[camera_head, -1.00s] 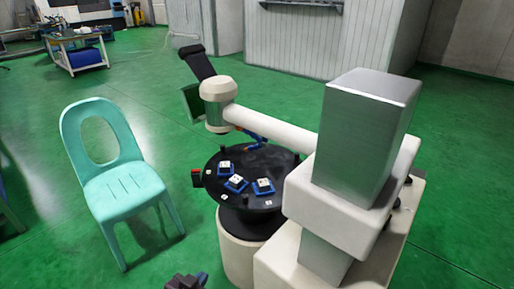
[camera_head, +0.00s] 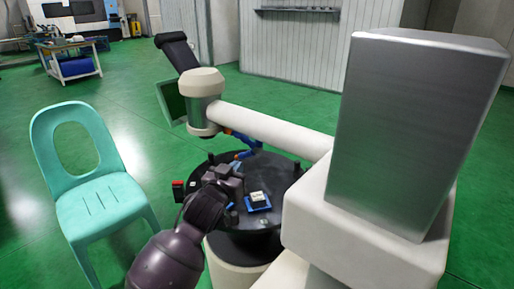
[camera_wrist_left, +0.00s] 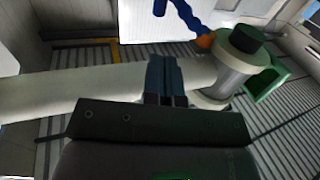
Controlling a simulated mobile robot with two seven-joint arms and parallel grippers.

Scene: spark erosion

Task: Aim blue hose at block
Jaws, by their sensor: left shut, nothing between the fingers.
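The blue hose (camera_head: 245,139) hangs by the white machine arm above the back of the round black table. In the left wrist view the blue hose (camera_wrist_left: 186,14) comes in from the top and ends in an orange nozzle (camera_wrist_left: 205,40). A pale block (camera_head: 257,196) sits on a blue base on the table; other blocks are mostly hidden behind my gripper. My left gripper (camera_head: 236,168) is over the table's left part, in front of the hose and apart from it. Its fingers (camera_wrist_left: 165,68) are shut and empty in the wrist view. My right gripper is out of view.
The white machine arm (camera_head: 270,127) crosses behind the round black table (camera_head: 265,222). A large grey metal column (camera_head: 410,130) stands close on the right. A turquoise chair (camera_head: 100,205) stands left. Green floor is free behind the chair.

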